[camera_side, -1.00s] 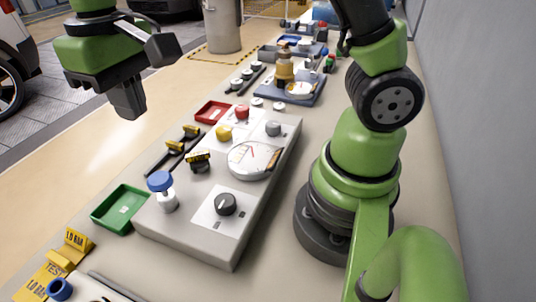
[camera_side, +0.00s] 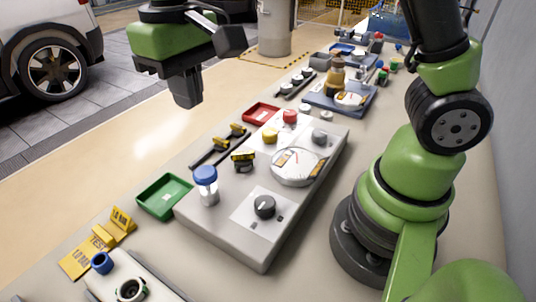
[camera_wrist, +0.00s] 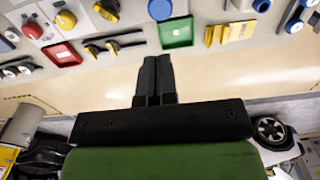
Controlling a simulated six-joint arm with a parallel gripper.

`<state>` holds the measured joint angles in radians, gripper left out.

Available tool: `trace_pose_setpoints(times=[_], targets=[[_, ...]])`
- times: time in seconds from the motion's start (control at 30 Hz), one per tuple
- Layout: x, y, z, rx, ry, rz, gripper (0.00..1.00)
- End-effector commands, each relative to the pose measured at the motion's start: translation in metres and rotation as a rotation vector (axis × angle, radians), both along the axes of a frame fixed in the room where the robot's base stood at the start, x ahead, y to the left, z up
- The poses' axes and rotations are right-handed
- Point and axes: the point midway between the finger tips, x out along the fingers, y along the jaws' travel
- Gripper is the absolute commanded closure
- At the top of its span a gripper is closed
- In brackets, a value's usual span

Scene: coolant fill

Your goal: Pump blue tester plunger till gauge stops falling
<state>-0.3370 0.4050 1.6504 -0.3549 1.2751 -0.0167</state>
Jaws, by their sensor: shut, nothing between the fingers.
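The blue-capped tester plunger (camera_side: 206,176) stands upright on the near left corner of the grey panel (camera_side: 225,232), over a pale cylinder. Its blue cap also shows at the top edge of the wrist view (camera_wrist: 160,9). The round white gauge (camera_side: 297,167) lies on the same panel, behind and to the right; a red mark shows on it, but its reading is too small to tell. My gripper (camera_side: 188,100) is shut and empty, pointing down, apart from the plunger. In the wrist view its closed fingers (camera_wrist: 156,64) are below the cap.
A green tray (camera_side: 148,205) sits left of the plunger and a red tray (camera_side: 254,119) farther back. Yellow-handled clips (camera_side: 228,137), a black knob (camera_side: 264,206) and red and yellow buttons are close by. Yellow blocks (camera_side: 92,252) and a blue ring lie in front.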

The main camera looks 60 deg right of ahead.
Motion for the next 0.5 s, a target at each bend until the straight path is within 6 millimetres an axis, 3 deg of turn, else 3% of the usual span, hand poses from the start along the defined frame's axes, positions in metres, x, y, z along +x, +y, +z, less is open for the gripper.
trace_pose_setpoints(times=[0.13,0.5], targets=[[0.000,0.001,0.017,0.000,0.000,0.001,1.00],[0.000,0.001,0.015,-0.002,0.005,0.001,1.00]])
